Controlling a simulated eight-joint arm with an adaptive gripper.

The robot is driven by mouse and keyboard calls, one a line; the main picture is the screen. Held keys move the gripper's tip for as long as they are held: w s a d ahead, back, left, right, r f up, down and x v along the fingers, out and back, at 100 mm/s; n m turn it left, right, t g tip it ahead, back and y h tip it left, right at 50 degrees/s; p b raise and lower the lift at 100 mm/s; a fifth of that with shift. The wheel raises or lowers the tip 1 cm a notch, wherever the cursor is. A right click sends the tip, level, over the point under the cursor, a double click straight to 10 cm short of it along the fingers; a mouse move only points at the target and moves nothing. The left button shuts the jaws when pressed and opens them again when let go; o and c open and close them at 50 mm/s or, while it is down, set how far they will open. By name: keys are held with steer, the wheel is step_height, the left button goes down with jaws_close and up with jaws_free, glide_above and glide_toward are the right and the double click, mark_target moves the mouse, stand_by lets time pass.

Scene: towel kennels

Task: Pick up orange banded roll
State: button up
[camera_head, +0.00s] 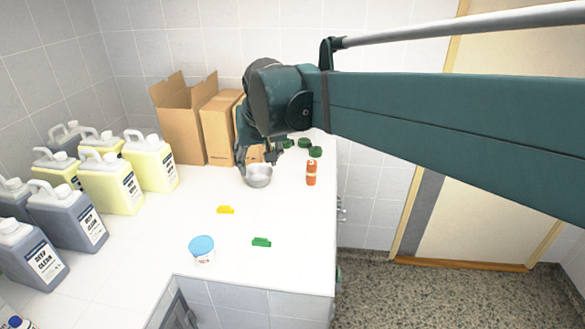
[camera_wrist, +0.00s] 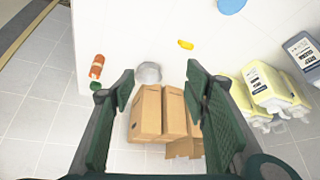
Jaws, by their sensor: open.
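The orange banded roll (camera_head: 312,172) stands upright near the right edge of the white counter, with a pale band around it. In the wrist view the roll (camera_wrist: 97,66) is at the upper left, outside the space between my fingers. My gripper (camera_head: 261,155) is above the counter, to the left of the roll and behind a metal bowl (camera_head: 258,176). In the wrist view my gripper (camera_wrist: 163,84) has its two dark green fingers wide apart with nothing held between them.
Green items (camera_head: 316,152) lie behind the roll. Cardboard boxes (camera_head: 183,125) stand at the back. Jugs (camera_head: 113,180) crowd the left. A yellow piece (camera_head: 226,210), a green piece (camera_head: 262,242) and a blue-lidded tub (camera_head: 201,249) lie in front. The counter's right edge is close to the roll.

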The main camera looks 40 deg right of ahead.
steer(key=w+d+m, duration=0.2)
steer(key=w+d, duration=0.4)
steer(key=d, duration=0.2)
steer(key=m+g+h+p, duration=0.1)
steer(key=m+g+h, duration=0.1)
steer(key=m+g, duration=0.15)
glide_above(311, 163)
step_height(311, 163, down, 7)
steer(key=shift+m+t+y, duration=0.25)
steer(key=shift+t+y, duration=0.05)
steer(key=shift+t, duration=0.05)
step_height(311, 163, down, 16)
steer(key=shift+s+f, duration=0.1)
steer(key=shift+f, duration=0.6)
steer(key=shift+f, duration=0.1)
steer(key=shift+x, duration=1.2)
steer(key=shift+p+x, duration=0.4)
steer(key=shift+x, duration=2.2)
